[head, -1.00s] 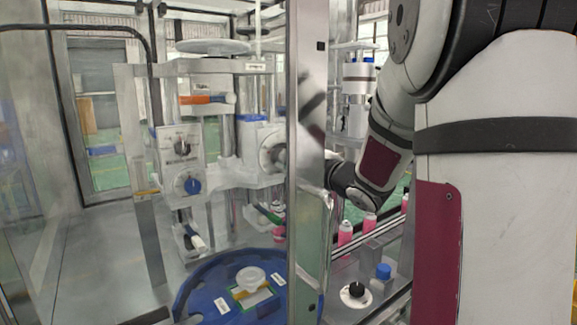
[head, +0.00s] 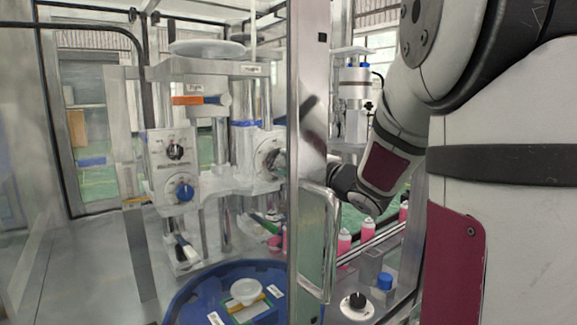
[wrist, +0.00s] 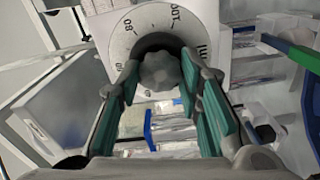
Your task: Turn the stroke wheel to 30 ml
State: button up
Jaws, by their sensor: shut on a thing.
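The stroke wheel shows in the wrist view as a grey knob (wrist: 160,72) in front of a round white dial (wrist: 122,38) with printed numbers, 60 and 80 among them, and "ml". My gripper (wrist: 160,66) has its two teal-padded fingers on either side of the knob and is shut on it. I cannot read which value the wheel is set to. In the head view the dial (head: 267,151) faces right on the machine's white block, and my gripper there is mostly hidden behind the metal door post.
A metal post (head: 307,100) with a door handle (head: 330,245) stands close before my arm. A panel with a black knob and a blue knob (head: 184,191) is left of the dial. Below is a blue turntable (head: 185,293). Pink cans (head: 344,242) stand on the right.

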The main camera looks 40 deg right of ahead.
jog(key=o, duration=1.2)
jog(key=shift+c, duration=0.2)
jog(key=s, duration=1.2)
jog(key=shift+d, duration=0.2)
